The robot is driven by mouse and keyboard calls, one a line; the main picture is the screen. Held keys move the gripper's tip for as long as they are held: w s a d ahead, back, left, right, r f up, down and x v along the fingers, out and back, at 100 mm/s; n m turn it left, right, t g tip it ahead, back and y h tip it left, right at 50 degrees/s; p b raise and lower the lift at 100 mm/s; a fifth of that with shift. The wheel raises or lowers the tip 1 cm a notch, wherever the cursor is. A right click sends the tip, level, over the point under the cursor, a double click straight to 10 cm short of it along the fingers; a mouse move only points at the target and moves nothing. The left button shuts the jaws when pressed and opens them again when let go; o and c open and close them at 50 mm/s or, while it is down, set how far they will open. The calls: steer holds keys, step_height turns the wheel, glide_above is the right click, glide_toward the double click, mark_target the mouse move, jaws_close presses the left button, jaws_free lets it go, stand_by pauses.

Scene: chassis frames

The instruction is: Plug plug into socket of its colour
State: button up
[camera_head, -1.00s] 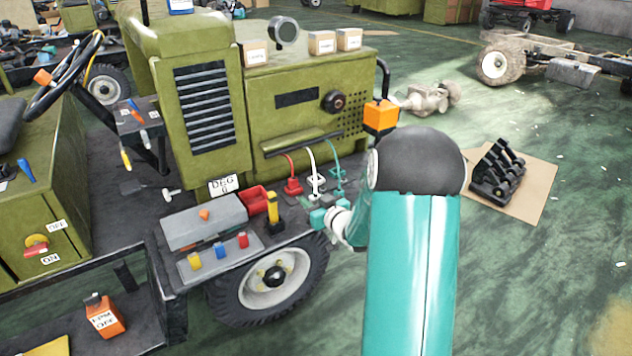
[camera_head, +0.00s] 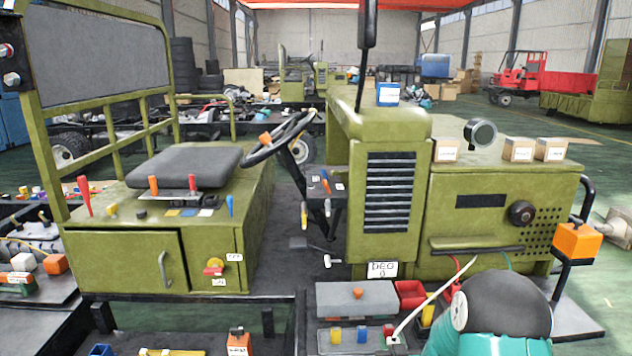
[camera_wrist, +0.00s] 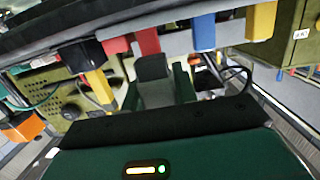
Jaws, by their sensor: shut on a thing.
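My gripper is hidden or out of frame in the head view, behind my teal arm. In the wrist view my gripper's dark body (camera_wrist: 170,125) fills the bottom. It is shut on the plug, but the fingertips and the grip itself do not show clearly. A red cable (camera_head: 459,270) hangs from the hood, its end hidden by my arm. A teal cable (camera_head: 506,261) shows only at its top.
A grey box (camera_head: 345,300), a red bin (camera_head: 410,291) and a tall yellow block (camera_head: 428,313) are close behind. An orange box (camera_head: 577,240) stands right.

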steer(key=s+a+f, duration=0.1)
steer(key=a+f, duration=0.2)
steer(key=a, duration=0.1)
steer(key=d+r, duration=0.6)
steer(key=d, duration=0.6)
steer(key=s+d+r, duration=0.1)
steer(key=d+r, duration=0.5)
steer(key=d, duration=0.6)
steer(key=shift+s+r, duration=0.2)
steer(key=shift+r, duration=0.2)
